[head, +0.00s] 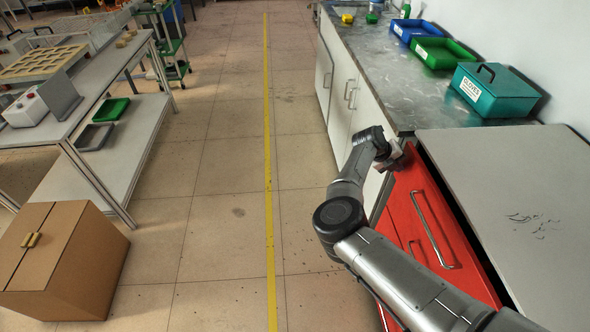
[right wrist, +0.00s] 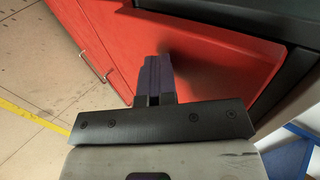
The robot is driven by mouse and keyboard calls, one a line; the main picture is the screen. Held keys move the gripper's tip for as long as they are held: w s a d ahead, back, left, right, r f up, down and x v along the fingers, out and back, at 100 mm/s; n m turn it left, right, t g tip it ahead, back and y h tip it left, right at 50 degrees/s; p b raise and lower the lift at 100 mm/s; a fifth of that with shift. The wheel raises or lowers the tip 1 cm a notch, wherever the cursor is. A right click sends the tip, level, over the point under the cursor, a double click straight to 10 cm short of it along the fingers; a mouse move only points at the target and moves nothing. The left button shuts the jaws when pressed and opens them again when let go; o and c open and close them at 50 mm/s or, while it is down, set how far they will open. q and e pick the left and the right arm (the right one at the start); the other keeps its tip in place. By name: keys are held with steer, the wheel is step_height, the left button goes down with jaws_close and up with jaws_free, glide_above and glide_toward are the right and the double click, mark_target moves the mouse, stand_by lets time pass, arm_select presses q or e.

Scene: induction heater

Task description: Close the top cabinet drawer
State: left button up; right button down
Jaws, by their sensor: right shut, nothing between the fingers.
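The top cabinet drawer has a red front (head: 412,197) with a long metal handle (head: 435,230). It stands out from the grey-topped cabinet (head: 500,170), with a dark gap between front and cabinet, so it is partly open. My right gripper (head: 393,157) is at the far end of the red front. In the right wrist view its fingers (right wrist: 154,80) are shut and empty, close against the red front (right wrist: 210,65). I cannot tell whether they touch it. Part of the lower cabinet is hidden behind my right arm. My left gripper is not in view.
A metal-topped counter (head: 390,70) with white doors adjoins the cabinet; it carries a teal box (head: 495,92), a green tray (head: 440,58) and a blue tray (head: 412,32). A cardboard box (head: 75,265) and tables stand left. The floor between is clear, with a yellow line (head: 268,180).

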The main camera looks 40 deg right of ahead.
steer(key=shift+s+d, duration=0.3)
steer(key=shift+d, duration=0.25)
steer(key=shift+s+d, duration=0.25)
steer(key=shift+d, duration=0.3)
steer(key=shift+s+f, duration=0.1)
steer(key=w+a+f+p+v, duration=0.1)
steer(key=f+p+v, duration=0.1)
steer(key=v, duration=1.1)
steer(key=shift+w+a, duration=0.15)
steer(key=shift+a, duration=0.2)
steer(key=shift+r, duration=0.1)
